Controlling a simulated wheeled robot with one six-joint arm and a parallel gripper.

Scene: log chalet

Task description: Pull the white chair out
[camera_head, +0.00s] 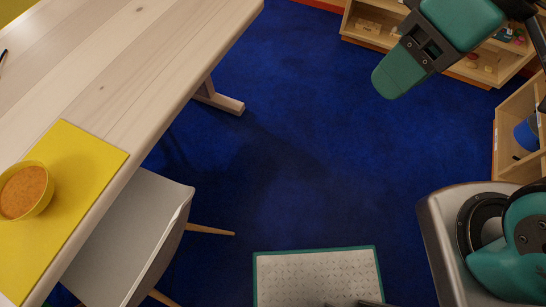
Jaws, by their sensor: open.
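The white chair (148,235) stands at the lower left, partly under the long edge of the wooden table (130,50). Its pale shell shows beside the table edge, and wooden legs (210,230) stick out to the right over the floor. The rest of its legs and part of its seat are hidden. My gripper (400,75) is at the upper right, open and empty, high above the blue floor. It is well apart from the chair, with the bare floor between them in the picture.
On the table lie a yellow mat (92,155) and a yellow bowl (42,205) with orange-brown contents. A table foot (220,101) rests on the blue carpet (300,160). Wooden shelves (375,43) stand at the upper right. The carpet between is clear.

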